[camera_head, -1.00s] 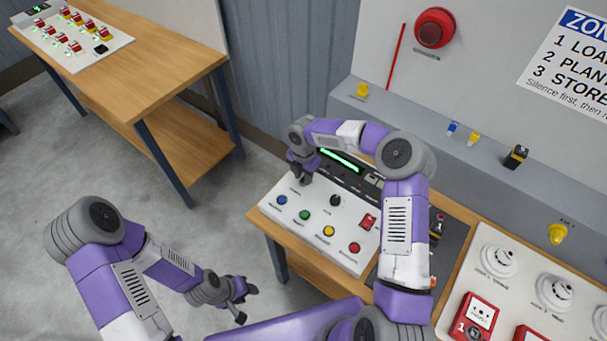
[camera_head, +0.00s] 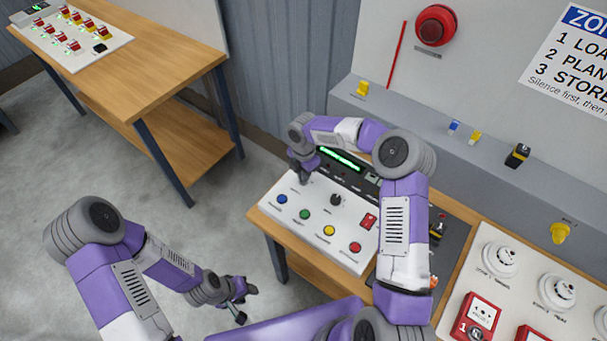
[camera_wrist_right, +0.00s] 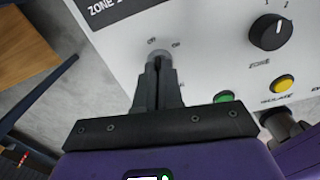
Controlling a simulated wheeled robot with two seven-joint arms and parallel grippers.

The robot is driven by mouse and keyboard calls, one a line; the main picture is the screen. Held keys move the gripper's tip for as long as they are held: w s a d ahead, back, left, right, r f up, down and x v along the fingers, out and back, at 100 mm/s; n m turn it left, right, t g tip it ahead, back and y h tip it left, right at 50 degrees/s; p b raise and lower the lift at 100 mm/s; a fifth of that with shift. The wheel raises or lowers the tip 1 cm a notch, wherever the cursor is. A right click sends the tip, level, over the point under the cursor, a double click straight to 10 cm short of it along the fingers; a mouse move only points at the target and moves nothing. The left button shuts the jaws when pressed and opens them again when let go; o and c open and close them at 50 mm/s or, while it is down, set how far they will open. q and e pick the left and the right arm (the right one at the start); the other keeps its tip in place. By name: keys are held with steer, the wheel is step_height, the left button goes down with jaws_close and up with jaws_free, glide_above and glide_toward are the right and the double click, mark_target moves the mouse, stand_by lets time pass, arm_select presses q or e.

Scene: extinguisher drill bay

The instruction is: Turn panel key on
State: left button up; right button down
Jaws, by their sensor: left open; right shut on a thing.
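The white control panel (camera_head: 318,228) stands on the wooden table, with a lit green display strip (camera_head: 341,158) behind it. My right gripper (camera_head: 302,178) is over the panel's far left corner. In the right wrist view my right gripper (camera_wrist_right: 158,66) is shut on the panel key, at a round grey key switch (camera_wrist_right: 158,54) in the panel face. The fingers hide most of the key, so I cannot tell its angle. My left gripper (camera_head: 245,302) is open and empty, low beside the table over the floor.
The panel carries a black rotary knob (camera_head: 336,200) and blue (camera_head: 282,199), green (camera_head: 305,214), yellow (camera_head: 329,230) and red (camera_head: 355,247) buttons. A white board (camera_head: 500,290) with detectors and red call points lies at right. Another wooden table (camera_head: 150,70) stands at back left.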

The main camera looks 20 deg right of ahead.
steer(key=m+b, duration=0.2)
steer(key=m, duration=0.3)
steer(key=shift+m+b, duration=0.55)
steer(key=shift+m, duration=1.95)
steer(key=c, duration=1.3)
jaws_free()
step_height(320, 180, up, 8)
steer(key=shift+f, duration=0.2)
